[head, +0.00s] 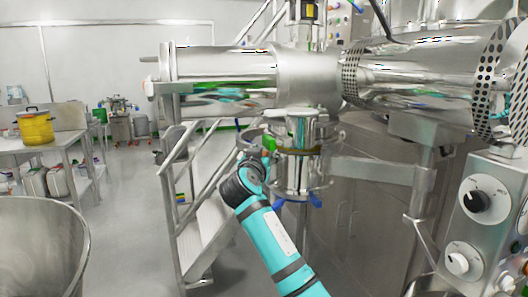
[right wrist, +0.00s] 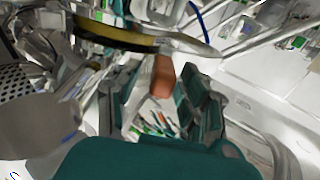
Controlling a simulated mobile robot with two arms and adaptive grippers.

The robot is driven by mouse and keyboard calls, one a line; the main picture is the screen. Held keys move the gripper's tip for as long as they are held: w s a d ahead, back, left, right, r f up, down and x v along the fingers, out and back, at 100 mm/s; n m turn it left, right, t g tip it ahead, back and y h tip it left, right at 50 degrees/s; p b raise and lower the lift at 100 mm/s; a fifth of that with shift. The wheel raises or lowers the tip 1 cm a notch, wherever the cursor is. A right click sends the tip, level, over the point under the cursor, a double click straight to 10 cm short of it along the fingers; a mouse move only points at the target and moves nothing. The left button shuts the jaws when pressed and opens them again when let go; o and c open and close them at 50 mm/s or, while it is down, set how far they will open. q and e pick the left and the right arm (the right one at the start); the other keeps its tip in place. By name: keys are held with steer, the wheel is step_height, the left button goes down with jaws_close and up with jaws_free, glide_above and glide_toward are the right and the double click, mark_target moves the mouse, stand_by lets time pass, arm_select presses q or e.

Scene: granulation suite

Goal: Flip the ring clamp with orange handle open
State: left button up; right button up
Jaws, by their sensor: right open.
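In the right wrist view, the orange handle (right wrist: 162,76) of a ring clamp stands out toward me from below a dark and yellow rim on the steel vessel. My right gripper (right wrist: 168,100) is open, and its teal fingers lie either side of the orange handle in that view. I cannot tell whether they touch it. In the head view, my right gripper (head: 258,165) is at the left side of the steel vessel (head: 297,172) under the horizontal cylinder. The orange handle is not clear there, and the arm and gripper partly hide that side. My left gripper is not in view.
A green handle (head: 268,144) sits close to my right gripper. Blue handles (head: 315,200) hang at the vessel's lower rim. Steel stairs (head: 205,225) stand to the left, and a control panel (head: 485,215) with knobs is at the right. A yellow pot (head: 36,128) stands on a far table.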

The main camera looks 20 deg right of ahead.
steer(key=shift+w+d, duration=0.15)
steer(key=shift+w, duration=0.1)
jaws_close()
stand_by(0.3)
